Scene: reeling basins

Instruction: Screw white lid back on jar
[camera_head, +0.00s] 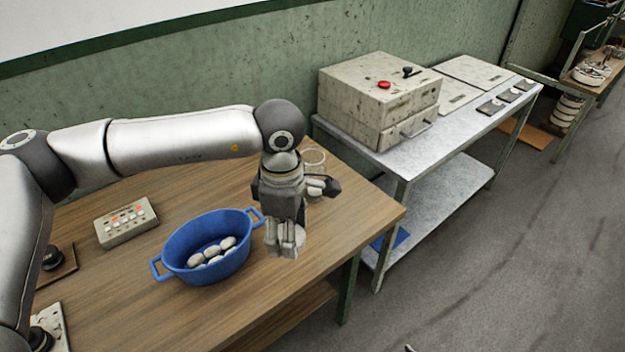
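My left gripper (284,248) points down over the right part of the wooden table, just right of the blue basin. A pale round piece, likely the white lid (299,236), shows at its fingers and is mostly hidden by them. I cannot tell whether the fingers hold it or stand in front of it. A clear glass jar (314,158) stands behind the gripper, its lower part largely covered by the gripper and wrist. Its rim looks uncovered. My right gripper is not in view.
A blue two-handled basin (203,223) holds several white cocoons (213,251). A control box with buttons (126,222) lies left of it. A metal table (452,128) with a machine box (378,92) stands at the right. The wooden table's front right (345,228) is clear.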

